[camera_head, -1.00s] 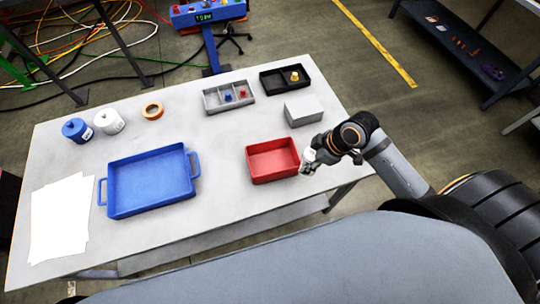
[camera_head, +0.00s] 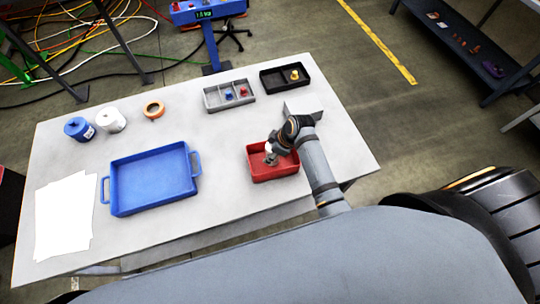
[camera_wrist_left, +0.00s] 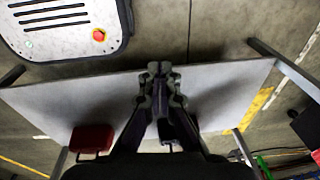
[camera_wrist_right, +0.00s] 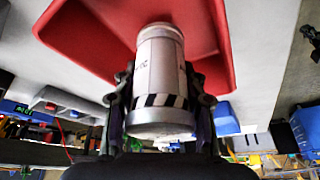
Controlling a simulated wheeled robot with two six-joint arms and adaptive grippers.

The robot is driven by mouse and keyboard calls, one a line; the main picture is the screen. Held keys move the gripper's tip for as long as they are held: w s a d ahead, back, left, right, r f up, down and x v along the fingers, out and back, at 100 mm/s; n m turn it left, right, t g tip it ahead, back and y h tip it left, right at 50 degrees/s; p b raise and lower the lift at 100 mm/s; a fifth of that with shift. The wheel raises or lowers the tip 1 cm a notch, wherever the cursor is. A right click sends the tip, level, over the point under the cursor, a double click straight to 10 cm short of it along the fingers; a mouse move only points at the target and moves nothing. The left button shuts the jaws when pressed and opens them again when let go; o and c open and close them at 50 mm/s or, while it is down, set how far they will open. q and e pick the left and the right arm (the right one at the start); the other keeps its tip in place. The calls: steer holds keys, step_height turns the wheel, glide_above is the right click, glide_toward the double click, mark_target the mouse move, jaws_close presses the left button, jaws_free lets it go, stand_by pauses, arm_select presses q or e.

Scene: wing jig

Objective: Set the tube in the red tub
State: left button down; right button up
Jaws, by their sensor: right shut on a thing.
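The tube (camera_wrist_right: 160,75) is a white cylinder with a black-and-white striped band and a grey end. My right gripper (camera_head: 271,158) is shut on it, with one finger on each side of the tube in the right wrist view. The red tub (camera_head: 260,174) stands near the table's front right, and the gripper is over or within its opening. I cannot tell whether the tube touches the tub floor. My left gripper (camera_wrist_left: 163,72) is shut and empty in the left wrist view, and out of the head view.
A blue tray (camera_head: 150,180) lies left of the tub. Two divided bins (camera_head: 229,107), (camera_head: 270,84) stand at the back. Orange tape (camera_head: 154,109), two canisters and papers (camera_head: 65,218) lie to the left.

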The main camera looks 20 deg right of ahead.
step_height(320, 180, down, 3)
steer(key=shift+a+r, duration=0.1)
steer(key=shift+r, duration=0.05)
arm_select(q)
steer(key=shift+w+r, duration=0.1)
steer(key=shift+w, duration=0.6)
arm_select(e)
steer(key=shift+f, duration=0.35)
steer(key=o, duration=1.2)
arm_select(q)
steer(key=shift+s, duration=0.15)
arm_select(e)
steer(key=shift+o, duration=0.2)
steer(key=shift+r, duration=0.15)
arm_select(q)
steer(key=shift+s+f+b, duration=0.1)
steer(key=shift+f+b, duration=0.25)
steer(key=shift+f, duration=0.05)
arm_select(e)
steer(key=v, duration=1.1)
steer(key=shift+d+r, duration=0.25)
steer(key=shift+r, duration=0.1)
steer(key=shift+s, duration=0.15)
